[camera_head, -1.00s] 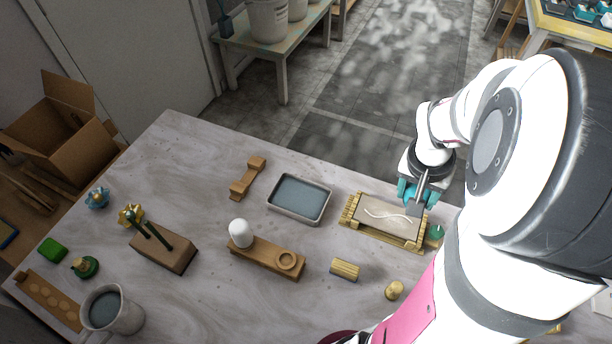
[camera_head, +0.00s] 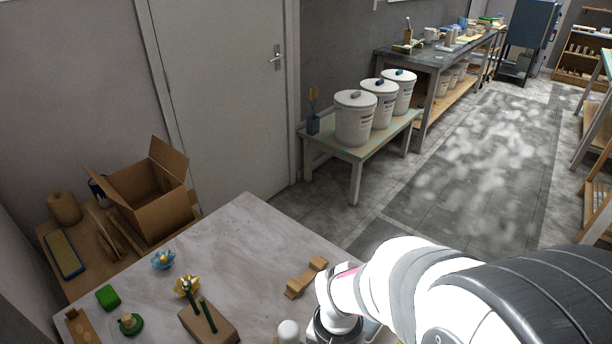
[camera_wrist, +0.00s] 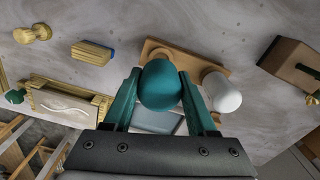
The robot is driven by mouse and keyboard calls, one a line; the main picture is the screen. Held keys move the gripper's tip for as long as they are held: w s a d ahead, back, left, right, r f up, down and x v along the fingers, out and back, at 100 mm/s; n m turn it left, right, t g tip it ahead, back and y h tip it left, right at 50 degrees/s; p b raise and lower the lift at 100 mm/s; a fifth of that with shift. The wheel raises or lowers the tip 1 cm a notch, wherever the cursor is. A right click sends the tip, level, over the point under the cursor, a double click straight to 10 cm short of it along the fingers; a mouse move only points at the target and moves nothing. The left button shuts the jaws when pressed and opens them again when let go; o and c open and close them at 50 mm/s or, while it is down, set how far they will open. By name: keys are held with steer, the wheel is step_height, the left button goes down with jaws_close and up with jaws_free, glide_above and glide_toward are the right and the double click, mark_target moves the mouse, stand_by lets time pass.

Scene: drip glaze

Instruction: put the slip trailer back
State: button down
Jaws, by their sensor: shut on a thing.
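The slip trailer, a rounded teal bulb (camera_wrist: 160,86), is gripped between the teal fingers of my gripper (camera_wrist: 160,76) in the wrist view. Its lower part and tip are hidden from that camera. Behind it lies the wooden holder (camera_wrist: 198,64), with a white bulb (camera_wrist: 222,92) in it. The held bulb covers part of the holder, so I cannot tell whether it is above the ring or in it. In the head view the white bulb (camera_head: 288,331) shows at the bottom edge; my fingers and the held bulb are out of sight.
A grey tray (camera_wrist: 155,121) and a framed tile with a white squiggle (camera_wrist: 68,106) lie near the holder. A brush (camera_wrist: 92,52) and a wooden knob (camera_wrist: 33,33) are at left, a brown block (camera_wrist: 288,64) at right. A wooden rest (camera_head: 306,277) stands on the table.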

step_height(320, 180, down, 4)
steer(key=shift+a+f, duration=0.1)
steer(key=shift+f, duration=0.1)
steer(key=shift+c, duration=1)
jaws_free()
step_height(320, 180, up, 12)
steer(key=shift+r, duration=0.1)
steer(key=s+r+y, duration=0.1)
steer(key=s+r, duration=0.2)
steer(key=s, duration=0.9)
steer(key=shift+r+y, duration=0.25)
steer(key=shift+y, duration=0.15)
